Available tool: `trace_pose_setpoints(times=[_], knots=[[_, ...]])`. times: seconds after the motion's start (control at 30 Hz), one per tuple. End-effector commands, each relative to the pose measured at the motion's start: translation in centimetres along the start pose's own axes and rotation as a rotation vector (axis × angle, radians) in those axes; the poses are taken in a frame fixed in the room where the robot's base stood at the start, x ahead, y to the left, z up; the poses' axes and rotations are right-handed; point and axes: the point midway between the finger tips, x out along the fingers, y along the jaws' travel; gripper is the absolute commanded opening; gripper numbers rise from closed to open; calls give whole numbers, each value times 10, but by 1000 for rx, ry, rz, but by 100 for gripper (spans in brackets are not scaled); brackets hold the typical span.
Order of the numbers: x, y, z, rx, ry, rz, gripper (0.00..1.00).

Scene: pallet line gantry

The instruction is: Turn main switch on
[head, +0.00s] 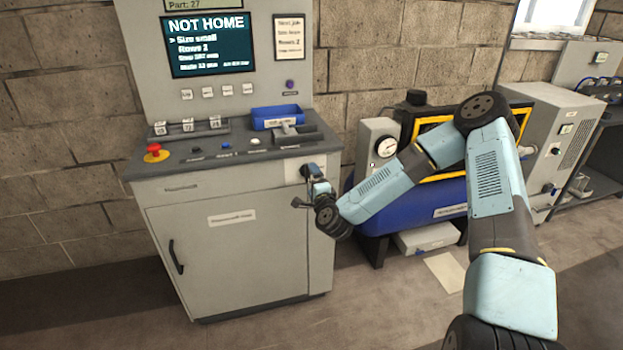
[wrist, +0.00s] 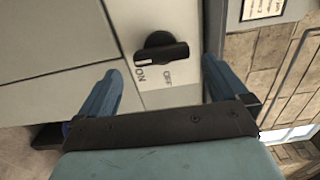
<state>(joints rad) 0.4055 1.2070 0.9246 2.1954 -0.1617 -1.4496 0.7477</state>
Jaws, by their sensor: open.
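The main switch (wrist: 162,50) is a black rotary knob with a raised bar on a pale plate, marked ON and OFF. In the wrist view it sits just beyond the fingertips, between their lines, with its bar lying nearly across the picture. I cannot tell for sure which label it points to. My gripper (wrist: 161,70) is open, its two blue fingers wide apart and empty, not visibly touching the knob. In the head view my gripper (head: 310,188) is at the upper right of the grey cabinet's front (head: 235,235), hiding the switch.
The cabinet top holds a red emergency button (head: 154,152), a blue tray (head: 276,117) and several small buttons. A screen (head: 208,45) reads NOT HOME. A blue and black machine with a gauge (head: 386,147) stands close on the right, behind my arm. Floor in front is clear.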

Motion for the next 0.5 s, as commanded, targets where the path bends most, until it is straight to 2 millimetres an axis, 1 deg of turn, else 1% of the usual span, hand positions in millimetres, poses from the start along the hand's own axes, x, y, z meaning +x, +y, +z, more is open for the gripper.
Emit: trace_pose_setpoints(times=[0.03,0.1,0.3,0.4,0.5], knots=[[-11,1,0,0,-1,2,100],[-25,1,0,0,-1,3,100],[-64,1,0,1,0,3,100],[-79,2,0,1,0,2,100],[-90,2,-1,0,1,2,100]])
